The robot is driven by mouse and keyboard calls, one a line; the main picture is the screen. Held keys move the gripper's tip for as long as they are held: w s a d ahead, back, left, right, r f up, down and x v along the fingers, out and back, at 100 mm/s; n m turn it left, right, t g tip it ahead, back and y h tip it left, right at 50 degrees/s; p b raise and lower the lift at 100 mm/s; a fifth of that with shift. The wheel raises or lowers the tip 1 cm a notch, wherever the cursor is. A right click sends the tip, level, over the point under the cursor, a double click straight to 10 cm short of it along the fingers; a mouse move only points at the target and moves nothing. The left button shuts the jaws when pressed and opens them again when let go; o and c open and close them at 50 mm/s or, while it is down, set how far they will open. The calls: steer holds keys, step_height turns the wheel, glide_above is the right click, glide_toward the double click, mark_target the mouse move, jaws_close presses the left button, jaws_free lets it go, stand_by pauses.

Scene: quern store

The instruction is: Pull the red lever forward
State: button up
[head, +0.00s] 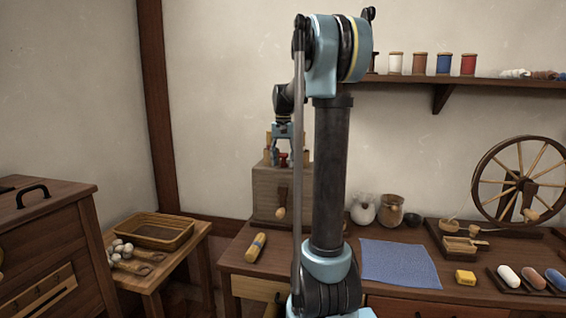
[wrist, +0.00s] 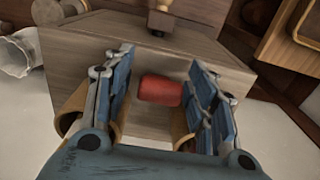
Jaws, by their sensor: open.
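The red lever end (wrist: 160,91) shows in the wrist view as a short red cylinder between the two fingers of my gripper (wrist: 161,92). The fingers are open, with a gap on both sides of it. In the head view the red lever (head: 283,159) is small, at the top of a wooden box (head: 268,190) on the table. My gripper (head: 281,160) reaches down over it there, partly hidden behind my arm. The lever's lower part and pivot are hidden.
The box has a wooden knob (head: 280,213) on its front. A yellow-brown roller (head: 256,247) lies on the table in front. A white jug (head: 363,209) and a brown jug (head: 391,210) stand right of the box. A blue cloth (head: 400,264) lies on the table.

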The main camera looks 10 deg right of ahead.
steer(key=shift+c, duration=0.3)
steer(key=c, duration=0.9)
steer(key=shift+s, duration=0.1)
steer(key=shift+s+a+f+t+h, duration=0.1)
steer(key=shift+s+f+t+h, duration=0.15)
steer(key=shift+t, duration=0.55)
steer(key=shift+w, duration=0.1)
steer(key=o, duration=1)
steer(key=shift+c, duration=0.2)
